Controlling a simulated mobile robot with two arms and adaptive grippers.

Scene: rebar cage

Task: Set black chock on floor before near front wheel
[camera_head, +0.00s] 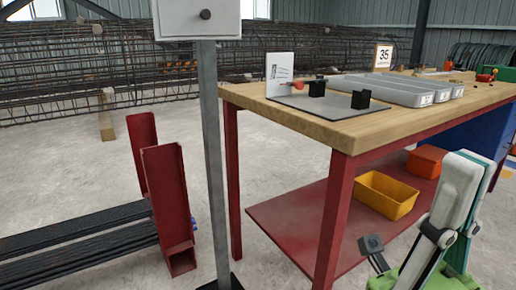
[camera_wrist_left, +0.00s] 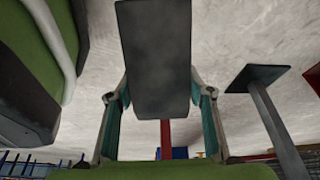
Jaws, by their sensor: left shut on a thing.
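In the left wrist view, a dark grey-black block (camera_wrist_left: 155,60), which looks like the chock, sits between the two fingers of my left gripper (camera_wrist_left: 158,88). The gripper is shut on it, and pale concrete floor shows beyond. The left gripper is not in the head view. No wheel can be made out in either view.
A grey post (camera_head: 212,150) with a box stands close ahead; its base plate (camera_wrist_left: 258,77) shows in the wrist view. Red rack uprights (camera_head: 172,200) with black bars (camera_head: 80,245) are left. A workbench (camera_head: 340,125) with a red frame is right. Floor (camera_head: 80,180) is open behind the bars.

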